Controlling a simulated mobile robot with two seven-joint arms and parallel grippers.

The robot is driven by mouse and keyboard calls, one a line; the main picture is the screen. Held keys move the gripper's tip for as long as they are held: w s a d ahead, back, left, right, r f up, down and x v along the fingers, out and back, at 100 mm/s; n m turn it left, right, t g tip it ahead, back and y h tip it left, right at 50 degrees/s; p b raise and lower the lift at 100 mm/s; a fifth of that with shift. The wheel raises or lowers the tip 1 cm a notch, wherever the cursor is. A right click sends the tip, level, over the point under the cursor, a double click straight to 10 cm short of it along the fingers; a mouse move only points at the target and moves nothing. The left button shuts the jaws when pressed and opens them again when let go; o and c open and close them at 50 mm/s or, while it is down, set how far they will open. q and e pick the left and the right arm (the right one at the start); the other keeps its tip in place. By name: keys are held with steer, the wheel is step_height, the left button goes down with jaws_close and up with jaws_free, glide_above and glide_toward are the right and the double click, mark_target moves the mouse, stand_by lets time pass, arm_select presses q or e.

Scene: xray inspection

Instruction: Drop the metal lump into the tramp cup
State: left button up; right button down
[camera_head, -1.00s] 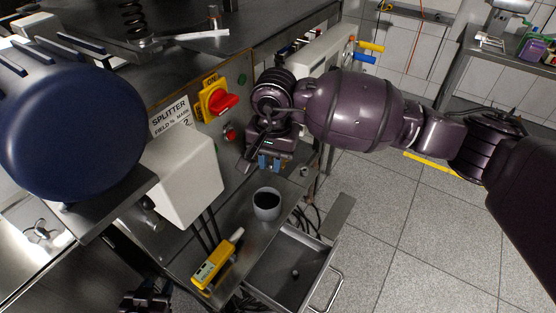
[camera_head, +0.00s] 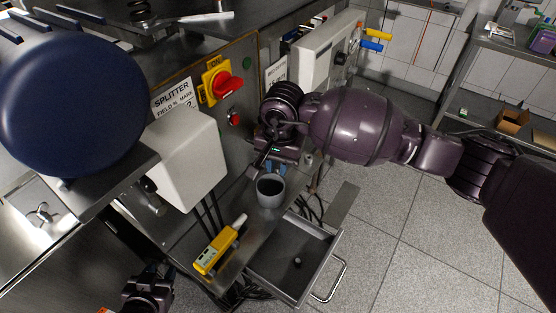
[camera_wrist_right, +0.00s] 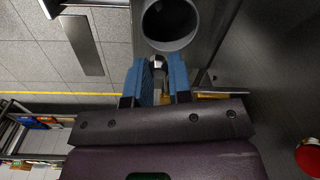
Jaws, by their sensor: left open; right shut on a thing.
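The tramp cup is a grey round cup (camera_head: 270,203) with a dark inside, standing upright on the steel shelf. My right gripper (camera_head: 272,166) is at the cup's far side in the head view, close to its rim. In the right wrist view its blue fingers (camera_wrist_right: 160,72) are shut on a small shiny metal lump (camera_wrist_right: 158,62). The lump shows just short of the cup's rim (camera_wrist_right: 183,42), outside the opening in that view. I cannot tell its height over the rim. My left gripper (camera_head: 150,284) is open and low at the bottom left, partly in shadow.
A yellow handheld meter (camera_head: 214,253) lies on the shelf in front of the cup. An open steel drawer (camera_head: 325,283) with a small round object (camera_head: 297,261) is to the right. A white box (camera_head: 187,158) and a red switch (camera_head: 228,87) are on the left.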

steer(key=c, duration=1)
jaws_free()
steer(key=shift+o, duration=0.2)
steer(key=shift+r, duration=0.5)
step_height(320, 180, up, 10)
steer(key=b, duration=0.1)
steer(key=shift+d, duration=0.25)
steer(key=shift+s+f, duration=0.1)
steer(key=shift+f, duration=0.05)
